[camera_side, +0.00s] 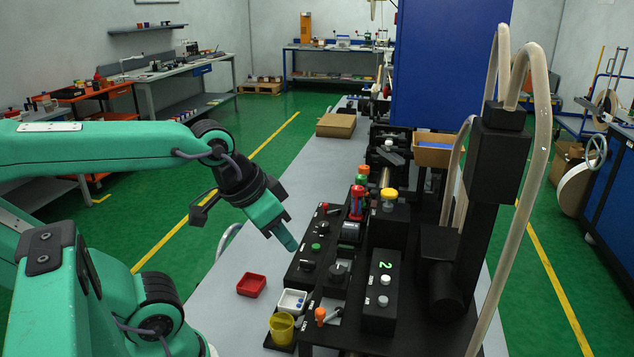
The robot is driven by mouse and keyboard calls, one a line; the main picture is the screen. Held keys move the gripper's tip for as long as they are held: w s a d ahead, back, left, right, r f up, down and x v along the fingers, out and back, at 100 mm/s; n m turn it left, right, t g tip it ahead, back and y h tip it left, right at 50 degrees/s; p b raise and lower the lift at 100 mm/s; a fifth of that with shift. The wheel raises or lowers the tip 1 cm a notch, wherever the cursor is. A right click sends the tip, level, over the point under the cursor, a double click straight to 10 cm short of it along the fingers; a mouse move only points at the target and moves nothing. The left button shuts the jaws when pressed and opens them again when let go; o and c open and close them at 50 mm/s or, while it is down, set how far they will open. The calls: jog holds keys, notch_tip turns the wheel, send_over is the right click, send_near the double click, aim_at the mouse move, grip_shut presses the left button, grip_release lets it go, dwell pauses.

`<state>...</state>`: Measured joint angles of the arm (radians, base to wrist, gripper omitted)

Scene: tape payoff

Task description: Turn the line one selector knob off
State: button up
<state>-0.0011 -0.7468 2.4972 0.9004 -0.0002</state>
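My gripper (291,243) points down and to the right, with its teal tip above the near-left edge of a black control box. Only one finger outline shows, so its opening cannot be told. A black selector knob (307,266) sits on the box below the tip, and a larger black knob (338,271) sits on a panel to its right. Both appear apart from the gripper. I cannot read which knob is line one or which way either points. A green button (316,246) is on the box just beyond the smaller knob.
A black panel marked 2 (384,264) stands right of the knobs. Red, green and yellow-topped parts rise behind, including a yellow cap (389,194). A red tray (251,285), white tray (292,302) and yellow cup (282,327) are in front. The grey bench (232,310) is bare at left.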

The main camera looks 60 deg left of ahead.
jog(key=o, duration=0.4)
jog(key=shift+w+a+r, duration=0.1)
jog(key=shift+w, duration=0.05)
jog(key=shift+c, duration=0.2)
jog(key=shift+o, duration=0.5)
jog(key=shift+w+a+r, duration=0.1)
jog(key=shift+w, duration=0.15)
jog(key=w+a+n+g, duration=0.35)
jog(key=w+a, duration=0.65)
jog(key=w, duration=0.6)
jog(key=w+a+f+n, duration=0.1)
jog(key=w+a+f, duration=0.1)
jog(key=a+f, duration=0.2)
jog(key=w+a+f+n+g, duration=0.1)
jog(key=w+a+f, duration=0.2)
jog(key=a, duration=0.3)
jog(key=w+a+f+n+g, duration=0.1)
jog(key=w+a+f, duration=0.2)
jog(key=a+f, duration=0.2)
jog(key=shift+w+a+f+n, duration=0.2)
jog(key=shift+f+n, duration=0.05)
jog(key=shift+f, duration=0.2)
jog(key=shift+a+f, duration=0.3)
jog(key=shift+f, duration=0.15)
